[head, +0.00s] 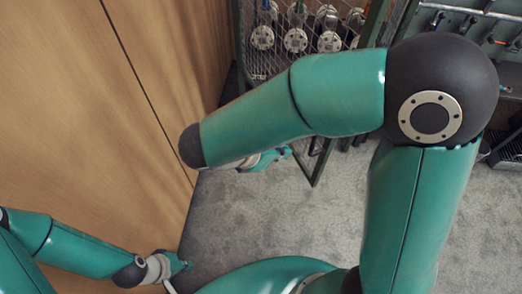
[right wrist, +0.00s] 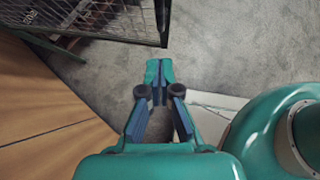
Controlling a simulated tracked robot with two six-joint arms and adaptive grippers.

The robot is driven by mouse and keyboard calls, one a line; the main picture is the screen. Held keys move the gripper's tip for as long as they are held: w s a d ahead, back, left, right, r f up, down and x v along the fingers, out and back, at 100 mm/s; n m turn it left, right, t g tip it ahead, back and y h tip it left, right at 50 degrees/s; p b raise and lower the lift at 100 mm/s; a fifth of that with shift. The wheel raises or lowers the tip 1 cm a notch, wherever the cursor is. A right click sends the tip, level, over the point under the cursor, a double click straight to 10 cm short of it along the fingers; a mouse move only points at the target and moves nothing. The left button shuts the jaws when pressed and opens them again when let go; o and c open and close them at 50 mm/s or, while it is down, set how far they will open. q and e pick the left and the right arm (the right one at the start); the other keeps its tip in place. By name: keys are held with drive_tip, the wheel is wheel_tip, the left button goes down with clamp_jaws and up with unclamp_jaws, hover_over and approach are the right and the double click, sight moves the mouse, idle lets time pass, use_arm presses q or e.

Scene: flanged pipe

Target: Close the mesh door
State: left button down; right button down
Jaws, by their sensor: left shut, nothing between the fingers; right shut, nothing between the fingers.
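The mesh door (head: 322,165) is a dark green frame with wire mesh at the top middle of the head view. It stands at an angle, its near post reaching down over the grey floor. It also shows at the upper left of the right wrist view (right wrist: 104,20), ending at a dark post. My right gripper (head: 287,153) is shut and empty, close to the door's lower part and partly hidden by my right arm. In the right wrist view its fingertips (right wrist: 158,66) appear just short of the post, apart from it. My left gripper (head: 186,265) is shut and empty at lower left, far from the door.
A wooden panel wall (head: 150,60) runs along the left side. Flanged metal parts (head: 295,40) show through the mesh. A rack with tools (head: 465,22) stands at upper right. The grey carpet (head: 245,220) between is clear.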

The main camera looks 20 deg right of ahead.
drive_tip(key=w+d+f+p, duration=0.1)
drive_tip(key=d+f, duration=0.2)
drive_tip(key=d, duration=0.4)
drive_tip(key=shift+w, duration=0.25)
drive_tip(key=shift+f, duration=0.1)
